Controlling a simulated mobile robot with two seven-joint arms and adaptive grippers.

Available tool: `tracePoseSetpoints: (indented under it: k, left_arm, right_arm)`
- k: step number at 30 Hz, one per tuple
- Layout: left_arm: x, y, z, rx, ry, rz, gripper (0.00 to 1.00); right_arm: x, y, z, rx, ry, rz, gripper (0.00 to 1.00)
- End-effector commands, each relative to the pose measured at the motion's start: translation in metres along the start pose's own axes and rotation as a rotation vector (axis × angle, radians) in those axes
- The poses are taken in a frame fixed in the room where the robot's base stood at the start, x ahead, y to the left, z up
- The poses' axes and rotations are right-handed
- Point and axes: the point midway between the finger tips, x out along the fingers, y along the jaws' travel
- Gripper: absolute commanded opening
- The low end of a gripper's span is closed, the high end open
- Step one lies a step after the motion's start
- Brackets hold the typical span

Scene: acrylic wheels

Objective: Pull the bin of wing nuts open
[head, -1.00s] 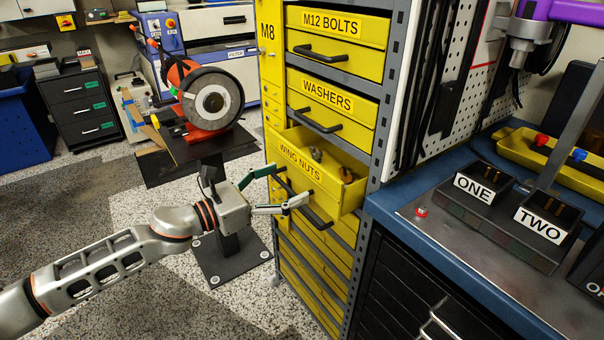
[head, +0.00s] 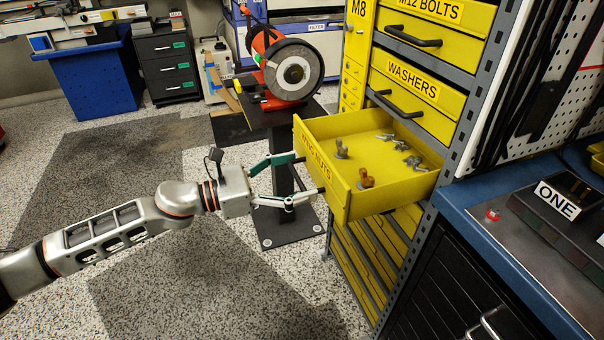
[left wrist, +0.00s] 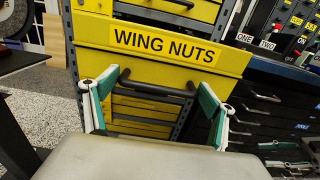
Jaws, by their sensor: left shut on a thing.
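The yellow WING NUTS bin (head: 345,205) is pulled well out of the rack, and its inside is in view. It holds several grey wing nuts (head: 405,152) and an orange-brown one (head: 366,179). My left gripper (head: 306,177) is at the bin's front, shut on its black handle (left wrist: 157,88). In the left wrist view the fingers (left wrist: 157,98) stand at the two ends of this bar, below the WING NUTS label (left wrist: 168,46). What looks like my right gripper (left wrist: 285,155) shows partly at that view's lower right; its jaw state is unclear.
Shut WASHERS (head: 415,95) and M12 BOLTS (head: 440,25) bins are above. A grinder (head: 285,70) on a pedestal stands behind my left gripper. A blue workbench (head: 480,215) is to the right. Open floor (head: 230,270) lies to the left.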

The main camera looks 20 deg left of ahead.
Motion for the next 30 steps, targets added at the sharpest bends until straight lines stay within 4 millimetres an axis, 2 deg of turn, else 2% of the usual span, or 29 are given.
tracePoseSetpoints:
  k: [5,6,7,8,16,20,30]
  left_arm:
    - [0.000,0.000,-0.001,-0.003,0.001,0.000,0.46]
    - [0.000,0.000,-0.001,-0.004,0.001,0.000,0.90]
    - [0.000,0.000,-0.001,-0.003,0.001,0.000,0.97]
    - [0.000,0.000,-0.001,-0.003,0.001,0.000,1.00]
    - [-0.001,0.000,-0.001,-0.002,0.001,0.000,1.00]
    - [-0.008,0.000,-0.002,-0.003,0.002,0.000,1.00]
    - [-0.059,0.000,-0.003,-0.005,0.004,0.002,1.00]
  right_arm:
    - [0.000,0.000,-0.001,0.001,0.001,0.000,0.40]
    - [0.000,0.000,-0.001,0.001,0.001,0.000,0.40]
    - [0.000,0.000,-0.001,0.001,0.001,0.000,0.40]
    - [0.000,0.000,-0.001,0.001,0.001,0.000,0.40]
    - [0.001,0.001,-0.003,0.002,0.006,0.003,0.40]
    - [0.001,0.001,-0.002,0.002,0.004,0.002,0.40]
    - [0.000,0.000,-0.001,0.001,0.002,0.001,0.40]
